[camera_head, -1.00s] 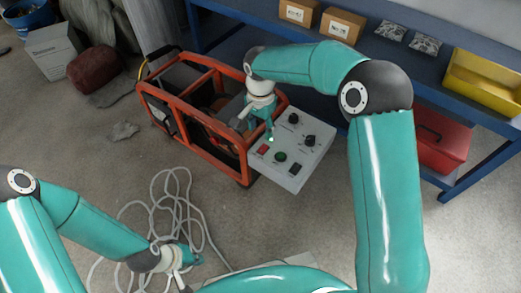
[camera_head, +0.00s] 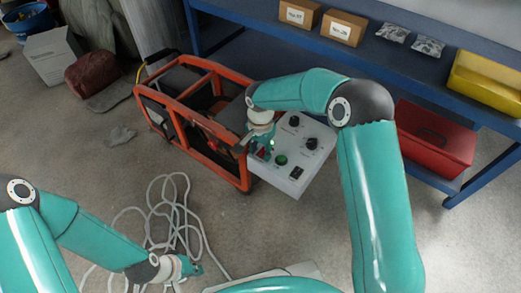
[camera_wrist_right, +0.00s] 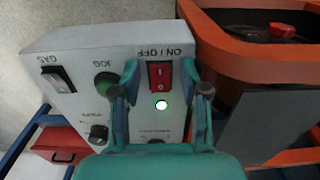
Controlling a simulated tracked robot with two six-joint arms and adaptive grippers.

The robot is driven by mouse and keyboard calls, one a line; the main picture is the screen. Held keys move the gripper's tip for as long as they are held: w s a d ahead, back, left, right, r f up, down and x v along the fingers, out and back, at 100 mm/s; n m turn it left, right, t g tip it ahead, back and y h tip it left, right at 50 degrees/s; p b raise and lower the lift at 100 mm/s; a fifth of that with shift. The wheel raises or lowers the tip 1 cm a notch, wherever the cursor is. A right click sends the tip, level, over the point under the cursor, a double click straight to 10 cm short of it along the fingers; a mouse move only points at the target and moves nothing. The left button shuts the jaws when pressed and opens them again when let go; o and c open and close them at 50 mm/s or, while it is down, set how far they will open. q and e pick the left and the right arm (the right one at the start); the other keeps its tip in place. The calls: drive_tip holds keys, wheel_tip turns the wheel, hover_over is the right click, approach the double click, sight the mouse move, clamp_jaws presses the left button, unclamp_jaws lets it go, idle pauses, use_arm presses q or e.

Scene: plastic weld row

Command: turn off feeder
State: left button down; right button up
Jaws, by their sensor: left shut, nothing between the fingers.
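The feeder's light-grey control box (camera_head: 318,165) sits against the orange-framed machine. In the right wrist view its face appears upside down, with a red rocker switch (camera_wrist_right: 159,75) labelled ON / OFF and a lit greenish-white lamp (camera_wrist_right: 162,105) by it. Which side of the rocker is pressed I cannot tell. My right gripper (camera_wrist_right: 158,78) is open, its fingers on either side of the switch; contact is unclear. In the head view the right gripper (camera_head: 264,154) hides most of the switch. My left gripper (camera_head: 194,267) is shut and empty, low over the floor near the cable.
A green JOG button (camera_wrist_right: 104,83), a black GAS rocker (camera_wrist_right: 56,77) and black knobs (camera_head: 312,143) share the panel. The orange frame (camera_head: 215,145) stands close beside it. A blue bench (camera_head: 240,20) and red toolbox (camera_head: 435,145) are behind. A loose pale cable (camera_head: 165,215) lies on the floor.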

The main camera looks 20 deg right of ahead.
clamp_jaws()
drive_tip(key=p, duration=0.2)
drive_tip(key=g+y+p, duration=0.1)
drive_tip(key=p, duration=0.2)
drive_tip(key=shift+w+d+r+y, duration=0.15)
drive_tip(key=shift+d+r+y, duration=0.15)
drive_tip(key=shift+r, duration=0.05)
drive_tip(key=shift+f+g+y, duration=0.1)
drive_tip(key=shift+g+y, duration=0.3)
drive_tip(key=shift+w+f, duration=0.1)
drive_tip(key=shift+o, duration=1.1)
unclamp_jaws()
